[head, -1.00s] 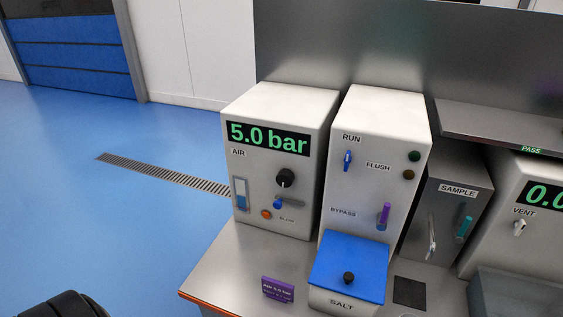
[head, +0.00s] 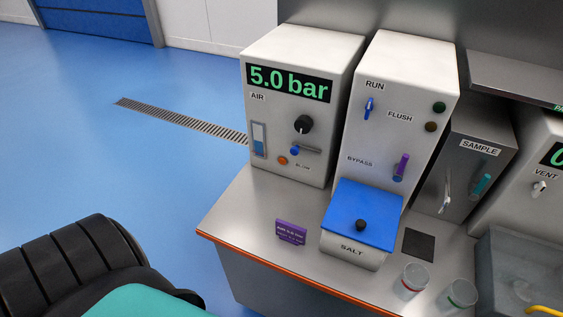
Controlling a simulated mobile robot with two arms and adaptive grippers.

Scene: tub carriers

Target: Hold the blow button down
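The air unit (head: 345,85) is a white box with a green display reading 5.0 bar, at the back left of the steel bench. Low on its front is a small orange button (head: 282,161), beside a small label that seems to read BLOW. A blue lever (head: 295,150) and a black knob (head: 303,124) sit just above it. Nothing touches the button. Neither of my grippers shows in the head view.
A white RUN/FLUSH/BYPASS unit (head: 400,105) with a blue-lidded SALT box (head: 362,212) stands to the right. A purple sign (head: 291,231) stands on the bench (head: 250,215) in front. Two glass cups (head: 412,281) and a sink basin (head: 520,265) are at right.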

